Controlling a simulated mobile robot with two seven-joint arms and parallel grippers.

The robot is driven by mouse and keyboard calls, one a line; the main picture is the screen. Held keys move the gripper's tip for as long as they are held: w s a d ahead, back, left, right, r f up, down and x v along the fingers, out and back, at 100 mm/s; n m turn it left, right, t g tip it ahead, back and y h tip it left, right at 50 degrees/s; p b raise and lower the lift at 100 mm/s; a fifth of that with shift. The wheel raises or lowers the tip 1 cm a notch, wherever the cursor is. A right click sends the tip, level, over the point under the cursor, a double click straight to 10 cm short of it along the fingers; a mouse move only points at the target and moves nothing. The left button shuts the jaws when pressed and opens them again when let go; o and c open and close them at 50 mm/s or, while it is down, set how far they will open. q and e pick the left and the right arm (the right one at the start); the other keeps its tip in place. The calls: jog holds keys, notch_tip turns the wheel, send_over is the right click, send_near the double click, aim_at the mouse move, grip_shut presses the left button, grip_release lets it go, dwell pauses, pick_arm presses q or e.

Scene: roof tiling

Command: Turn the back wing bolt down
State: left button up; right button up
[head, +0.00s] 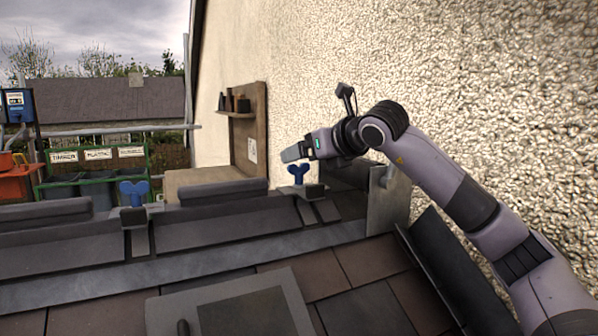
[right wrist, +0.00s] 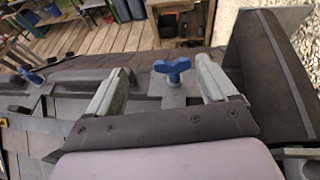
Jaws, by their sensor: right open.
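Two blue wing bolts stand on the roof ridge. One (head: 298,174) is near the rough wall, and the other (head: 134,193) is further left along the ridge. My right gripper (head: 292,153) is just above the bolt near the wall. In the right wrist view my right gripper (right wrist: 163,67) is open and empty, and that bolt (right wrist: 173,68) shows between its fingers, apart from both. The left bolt (right wrist: 33,77) shows at the left edge there. I cannot tell from the views alone which one is called the back bolt. My left gripper is not in view.
Dark ridge tiles (head: 223,191) run along the ridge between the bolts. A grey upright plate (head: 388,200) stands close to the wall (head: 480,90), right of the near-wall bolt. A framed hatch (head: 230,305) lies on the slope in front. Labelled bins (head: 98,190) are beyond the ridge.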

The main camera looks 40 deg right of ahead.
aim_at(300, 164)
jog(key=shift+s+d+f+m+h, duration=0.3)
jog(key=shift+s+d+f+h, duration=0.05)
jog(key=shift+s+d+h, duration=0.15)
jog(key=shift+p+x, duration=0.65)
jog(key=shift+x, duration=2.85)
jog(key=shift+f, duration=0.1)
jog(key=c, duration=1)
